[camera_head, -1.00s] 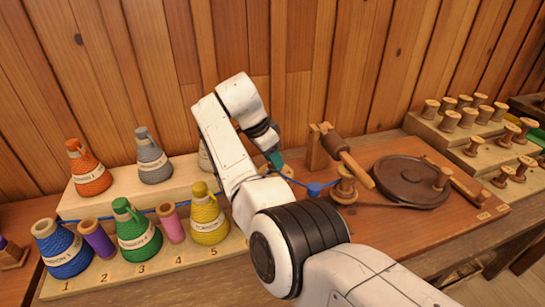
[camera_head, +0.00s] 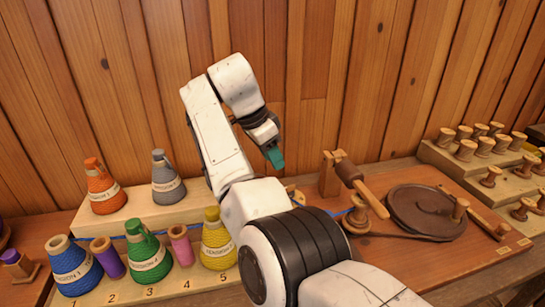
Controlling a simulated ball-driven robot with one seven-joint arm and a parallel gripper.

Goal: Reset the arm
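My white arm reaches up from the lower right and bends over at the top. My gripper (camera_head: 274,157), with teal fingers, points down above the back of the bench. It is seen edge-on and small, so the gap between its fingers does not show. It appears clear of the spools and cones below it. My arm hides part of the bench between the yellow cone (camera_head: 216,240) and the winding post (camera_head: 345,187).
Thread cones, including a blue (camera_head: 73,265), a green (camera_head: 147,255) and an orange one (camera_head: 103,187), stand on a stepped rack at left. A dark wheel (camera_head: 428,210) sits at right, with several wooden spools (camera_head: 466,149) beyond. A wooden wall is behind.

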